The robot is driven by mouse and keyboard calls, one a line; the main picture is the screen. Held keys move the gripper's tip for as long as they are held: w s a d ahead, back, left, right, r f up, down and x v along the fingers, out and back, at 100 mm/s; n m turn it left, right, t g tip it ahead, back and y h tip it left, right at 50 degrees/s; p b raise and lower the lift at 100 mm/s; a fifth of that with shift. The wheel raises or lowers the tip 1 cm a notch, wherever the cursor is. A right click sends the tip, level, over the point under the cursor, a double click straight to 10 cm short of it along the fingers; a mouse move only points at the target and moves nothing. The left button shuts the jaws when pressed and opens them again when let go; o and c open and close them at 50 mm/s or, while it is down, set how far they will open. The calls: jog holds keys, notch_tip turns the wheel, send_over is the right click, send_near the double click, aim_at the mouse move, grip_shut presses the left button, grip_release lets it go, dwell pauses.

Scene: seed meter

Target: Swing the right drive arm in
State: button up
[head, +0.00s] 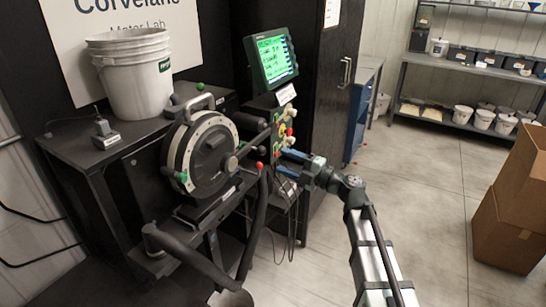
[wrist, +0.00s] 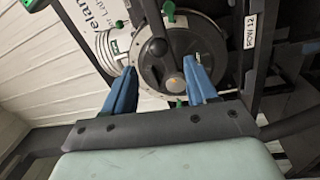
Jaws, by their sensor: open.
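The seed meter (head: 208,152), a dark round disc with a pale graduated rim, stands on a black bench at left centre. A dark bent arm (head: 258,215) hangs at its lower right, and another (head: 190,255) runs low in front; I cannot tell for certain which is the right drive arm. My gripper (head: 281,161) is right of the meter, its blue fingers open. In the wrist view my gripper (wrist: 163,55) frames the meter's disc (wrist: 176,75). A black rounded lever end (wrist: 157,46) shows between the fingers; I see no contact.
A white bucket (head: 135,80) stands on the bench behind the meter. A lit green screen (head: 271,58) is above a panel of coloured knobs (head: 283,130). Cardboard boxes (head: 510,215) stand at right, shelves (head: 470,75) behind. The floor between is clear.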

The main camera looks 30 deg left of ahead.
jog(key=shift+d+f, duration=0.15)
jog(key=shift+d, duration=1)
jog(key=shift+d+f, duration=0.1)
jog(key=shift+d, duration=1)
